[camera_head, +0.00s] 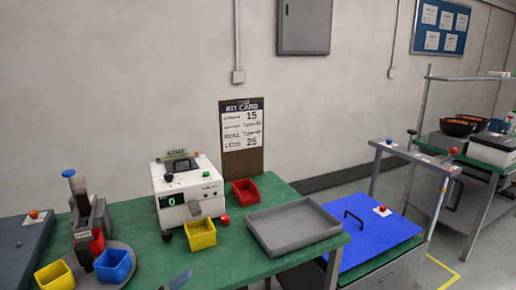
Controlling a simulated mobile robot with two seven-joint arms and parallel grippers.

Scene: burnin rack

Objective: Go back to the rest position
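Neither of my grippers can be made out in the head view. A small dark grey piece (180,280) pokes up at the bottom edge, and I cannot tell what it is. The green-topped workbench (225,262) stands ahead. On it is a white machine (187,190) with a green display reading 0, a black knob and a red button.
A yellow bin (201,234), red bin (246,192) and empty grey tray (293,226) are on the bench. A dispenser (83,218) and blue bin (114,265) stand left. A blue lid (372,238) with a black handle lies right. Grey floor is clear at far right.

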